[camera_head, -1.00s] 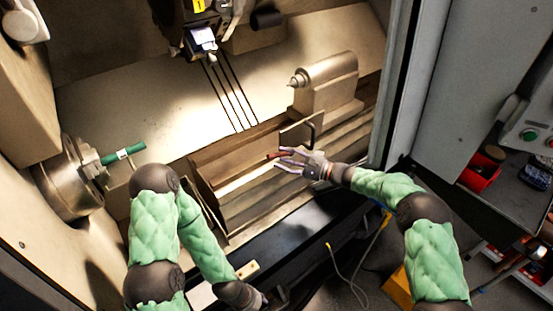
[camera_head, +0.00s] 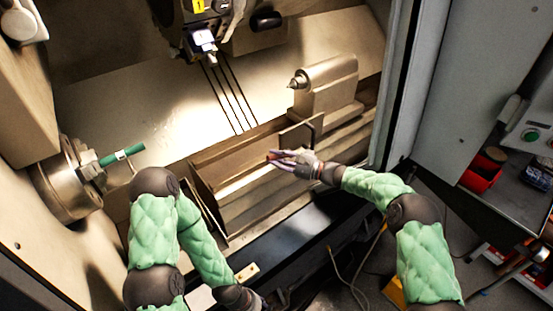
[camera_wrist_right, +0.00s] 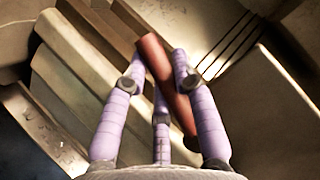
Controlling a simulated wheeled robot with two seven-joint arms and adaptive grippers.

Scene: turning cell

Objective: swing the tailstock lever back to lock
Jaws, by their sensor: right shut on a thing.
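The tailstock (camera_head: 330,85) stands on the bed rails at the upper right of the head view, its pointed tip toward the left. The red lever handle (camera_head: 272,156) is in front of and below it. My right gripper (camera_head: 277,156) is shut on this handle. In the right wrist view the red-brown handle (camera_wrist_right: 165,75) slants between the purple fingers of my right gripper (camera_wrist_right: 160,85), and its ends stick out past them. How the lever joins the tailstock cannot be made out.
A chuck (camera_head: 68,185) with a green-handled tool (camera_head: 122,154) is at the left. A tool head (camera_head: 205,35) hangs above. The door edge (camera_head: 405,80) stands to the right of the tailstock. A red bin (camera_head: 482,175) is on the side bench.

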